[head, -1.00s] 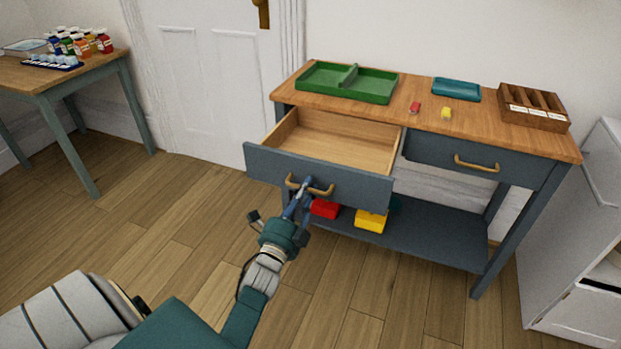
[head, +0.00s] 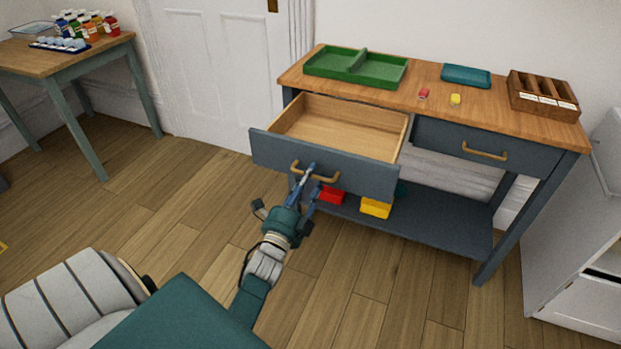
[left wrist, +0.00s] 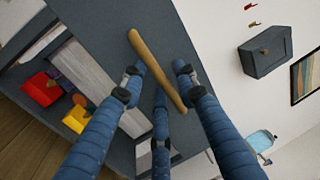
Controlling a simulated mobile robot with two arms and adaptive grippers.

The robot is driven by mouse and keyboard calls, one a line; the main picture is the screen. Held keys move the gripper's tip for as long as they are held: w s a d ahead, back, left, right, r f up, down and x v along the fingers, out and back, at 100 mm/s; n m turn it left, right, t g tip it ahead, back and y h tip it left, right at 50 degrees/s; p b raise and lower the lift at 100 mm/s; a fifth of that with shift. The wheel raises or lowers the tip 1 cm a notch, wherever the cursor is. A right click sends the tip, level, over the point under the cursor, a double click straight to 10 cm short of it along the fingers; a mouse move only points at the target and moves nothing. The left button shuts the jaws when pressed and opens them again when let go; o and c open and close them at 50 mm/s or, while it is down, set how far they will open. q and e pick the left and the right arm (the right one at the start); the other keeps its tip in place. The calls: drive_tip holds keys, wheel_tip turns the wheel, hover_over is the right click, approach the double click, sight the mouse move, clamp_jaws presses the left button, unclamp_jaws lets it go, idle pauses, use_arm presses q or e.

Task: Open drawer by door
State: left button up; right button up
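The drawer by the door (head: 325,160) is the left one of the workbench. It stands pulled well out, its wooden inside empty. Its brass handle (head: 329,180) is on the dark blue-grey front and also shows in the left wrist view (left wrist: 152,62). My left gripper (head: 311,180) is at this handle. In the left wrist view its blue fingers are spread apart around the handle, not closed together on it; whether one touches is unclear. The white door (head: 215,70) is behind, to the left. My right gripper is not in view.
The right drawer (head: 450,139) is shut. On the worktop are a green tray (head: 330,66), a teal tray (head: 466,75) and a wooden divided box (head: 543,98). Red and yellow bins (head: 376,208) sit on the lower shelf. A side table (head: 60,58) stands left; floor between is clear.

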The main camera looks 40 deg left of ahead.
use_arm(q)
drive_tip(key=v, duration=1.2)
